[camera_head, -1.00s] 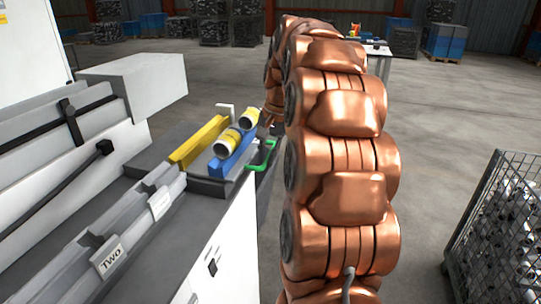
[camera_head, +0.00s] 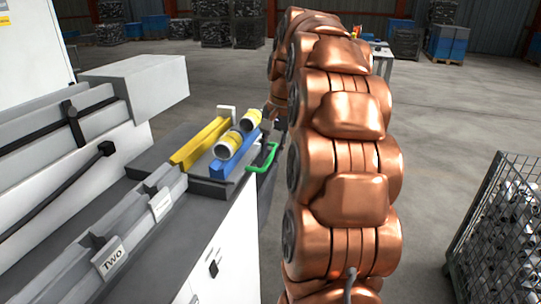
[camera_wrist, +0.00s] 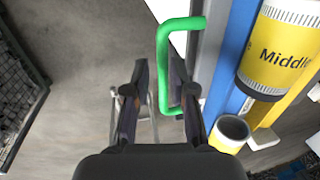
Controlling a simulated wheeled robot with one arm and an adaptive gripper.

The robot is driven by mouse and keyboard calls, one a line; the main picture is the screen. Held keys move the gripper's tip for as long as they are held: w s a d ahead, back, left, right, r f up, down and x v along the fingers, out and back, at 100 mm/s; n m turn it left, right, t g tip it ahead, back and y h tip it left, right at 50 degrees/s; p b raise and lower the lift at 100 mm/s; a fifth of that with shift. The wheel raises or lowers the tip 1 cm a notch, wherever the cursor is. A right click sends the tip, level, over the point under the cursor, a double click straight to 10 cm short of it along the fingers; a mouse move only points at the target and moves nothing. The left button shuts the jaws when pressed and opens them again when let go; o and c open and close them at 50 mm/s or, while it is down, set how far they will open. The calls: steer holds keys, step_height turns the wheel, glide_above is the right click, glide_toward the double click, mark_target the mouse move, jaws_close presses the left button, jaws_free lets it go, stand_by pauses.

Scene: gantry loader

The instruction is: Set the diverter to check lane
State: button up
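A green handle (camera_head: 265,158) sticks out from the side of the blue channel (camera_head: 234,152), beside a yellow channel (camera_head: 200,142). It looks like the diverter's handle. In the wrist view the green handle (camera_wrist: 163,70) is a bent bar at top centre. My gripper (camera_wrist: 158,65) is open, and the bar's long part shows between its fingers, nearer the right one. I cannot tell the depth or whether they touch. In the head view my gripper (camera_head: 270,122) is largely hidden by my arm. No lane label for the check lane is readable.
Two yellow-banded cylinders lie along the blue channel; the near one (camera_head: 228,144) reads "Middle" in the wrist view (camera_wrist: 280,45). A grey rail with a "TWO" sign (camera_head: 111,262) runs toward the front left. A wire cage (camera_head: 495,235) of metal parts stands right, with open floor between.

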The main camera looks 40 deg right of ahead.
steer(key=shift+s+d+r, duration=0.1)
steer(key=shift+s+r, duration=0.05)
steer(key=shift+r, duration=0.75)
steer(key=shift+s+d+r, duration=0.1)
steer(key=shift+s+r, duration=0.05)
steer(key=shift+r, duration=0.75)
steer(key=shift+s+d+r, duration=0.1)
steer(key=shift+s+r, duration=0.05)
steer(key=shift+r, duration=0.75)
steer(key=shift+a, duration=0.1)
steer(key=s+a+f+n+g, duration=0.1)
steer(key=s+a+f+n, duration=0.25)
steer(key=a, duration=0.65)
steer(key=s+a+f+n+g, duration=0.1)
steer(key=s+a+f+n, duration=0.25)
steer(key=a, duration=0.55)
steer(key=s+a+f+n, duration=0.2)
steer(key=s+a+f, duration=0.2)
steer(key=s, duration=0.5)
steer(key=s+a+f+n+g+h, duration=0.1)
steer(key=s+a+f+n, duration=0.1)
steer(key=s+a+f, duration=0.3)
steer(key=s+f, duration=0.3)
steer(key=shift+s+f+n+g, duration=0.3)
steer(key=shift+s+f+n, duration=0.05)
steer(key=shift+s+n, duration=0.05)
steer(key=shift+a, duration=0.25)
